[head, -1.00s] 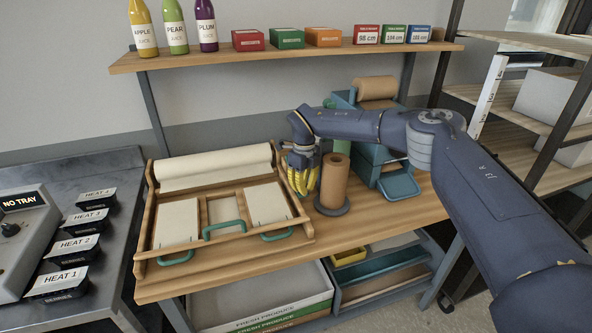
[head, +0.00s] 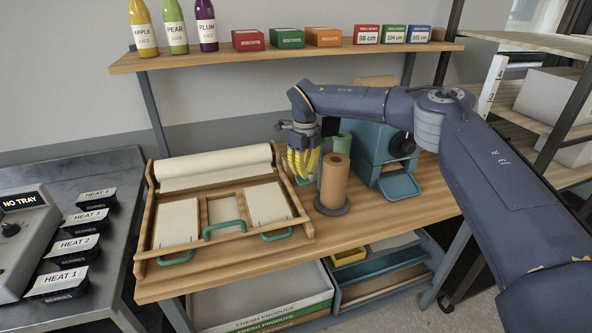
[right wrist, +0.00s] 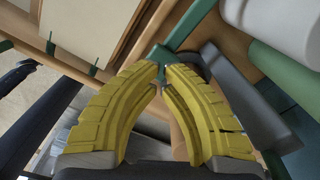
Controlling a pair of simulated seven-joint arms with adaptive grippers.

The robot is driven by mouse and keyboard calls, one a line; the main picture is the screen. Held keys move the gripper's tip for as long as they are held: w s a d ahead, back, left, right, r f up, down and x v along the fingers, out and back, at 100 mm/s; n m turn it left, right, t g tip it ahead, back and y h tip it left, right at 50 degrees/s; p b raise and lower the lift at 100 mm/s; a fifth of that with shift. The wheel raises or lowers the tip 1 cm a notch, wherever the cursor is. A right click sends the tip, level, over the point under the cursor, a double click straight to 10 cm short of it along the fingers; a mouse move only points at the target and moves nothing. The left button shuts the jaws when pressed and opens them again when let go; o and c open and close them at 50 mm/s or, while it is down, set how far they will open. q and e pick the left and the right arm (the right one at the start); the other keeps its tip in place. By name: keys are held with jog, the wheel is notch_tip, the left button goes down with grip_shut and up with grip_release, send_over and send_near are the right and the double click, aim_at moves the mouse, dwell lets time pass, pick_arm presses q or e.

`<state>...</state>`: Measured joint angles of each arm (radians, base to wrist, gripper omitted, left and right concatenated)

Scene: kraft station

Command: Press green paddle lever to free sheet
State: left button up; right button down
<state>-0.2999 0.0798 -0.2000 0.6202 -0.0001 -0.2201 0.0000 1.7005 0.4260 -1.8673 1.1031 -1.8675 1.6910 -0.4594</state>
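The green paddle lever (right wrist: 190,38) is a green bar beside the wooden frame in the right wrist view, with a dark grey block close to it. My right gripper (right wrist: 162,68) has its yellow fingertips almost together, with nothing seen held between them. The tips overlap the lower end of the lever in the picture; I cannot tell whether they touch it. In the head view my right gripper (head: 303,175) points down between the wooden frame and the brown roll, largely hiding the lever. White sheets (head: 177,222) lie in the wooden frame (head: 150,200). My left gripper is not in view.
The brown roll (head: 334,180) stands upright just right of my right gripper. A blue dispenser (head: 372,145) stands behind it. Teal handles (head: 224,226) line the front of the frame. A shelf (head: 285,55) with bottles and boxes runs above the table.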

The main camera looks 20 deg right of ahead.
jog(key=shift+r, duration=2)
